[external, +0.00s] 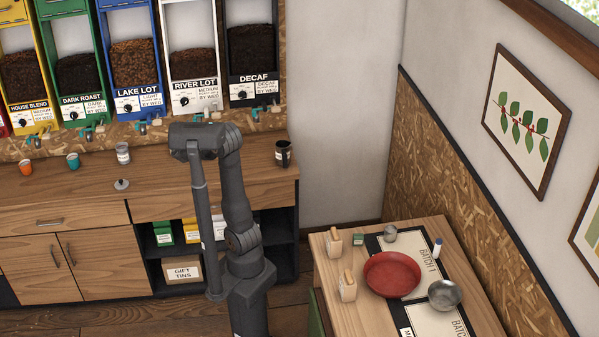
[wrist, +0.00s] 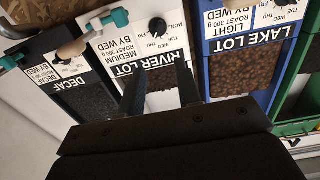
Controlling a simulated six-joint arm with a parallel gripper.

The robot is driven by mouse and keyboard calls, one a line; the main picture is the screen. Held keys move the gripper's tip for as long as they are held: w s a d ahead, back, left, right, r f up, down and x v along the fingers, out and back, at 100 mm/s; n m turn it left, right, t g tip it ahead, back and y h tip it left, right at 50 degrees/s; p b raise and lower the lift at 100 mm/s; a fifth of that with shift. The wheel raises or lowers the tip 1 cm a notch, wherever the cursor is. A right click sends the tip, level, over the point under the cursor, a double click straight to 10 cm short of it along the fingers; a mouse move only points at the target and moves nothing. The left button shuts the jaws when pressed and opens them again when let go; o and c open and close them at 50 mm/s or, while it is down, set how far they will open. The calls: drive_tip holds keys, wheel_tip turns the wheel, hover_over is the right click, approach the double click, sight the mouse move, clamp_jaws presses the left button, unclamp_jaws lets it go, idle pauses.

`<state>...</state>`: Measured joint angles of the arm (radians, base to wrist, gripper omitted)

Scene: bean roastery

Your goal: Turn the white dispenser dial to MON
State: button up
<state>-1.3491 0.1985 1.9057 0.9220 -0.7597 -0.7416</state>
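The white dispenser (external: 191,60) is labelled River Lot and stands between the blue and black ones. Its small dark dial (wrist: 157,26) shows upside down at the top of the wrist view, with day letters around it; which day it points at is too small to tell. A card reading medium roast, by Wed is beside the dial. My gripper (wrist: 160,78) is open and empty, its two dark fingers apart in front of the River Lot label, not touching the dial. In the external view my arm hides the fingers.
The blue Lake Lot (external: 134,64) and black Decaf (external: 252,58) dispensers flank the white one, each with its own dial. A dark cup (external: 283,154) and a grey-labelled cup (external: 123,153) stand on the wooden counter.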

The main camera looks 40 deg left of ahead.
drive_tip(key=w+a+r+g+y, duration=0.1)
drive_tip(key=w+a+r+g, duration=0.3)
drive_tip(key=a, duration=0.3)
wheel_tip(320, 180, up, 7)
drive_tip(key=g+h, duration=0.1)
drive_tip(key=g, duration=0.7)
hover_over(186, 102)
drive_tip(key=s+d, duration=0.1)
drive_tip(key=d, duration=0.3)
drive_tip(key=w+d+r+m+g+h, duration=0.1)
drive_tip(key=w+d+r+g+h, duration=0.25)
drive_tip(key=d, duration=0.55)
drive_tip(key=shift+t, duration=0.45)
drive_tip(key=x, duration=1.7)
drive_tip(key=shift+w+a+f, duration=0.1)
drive_tip(key=shift+a+f, duration=0.05)
drive_tip(key=shift+f, duration=0.3)
drive_tip(key=shift+c, duration=0.4)
clamp_jaws()
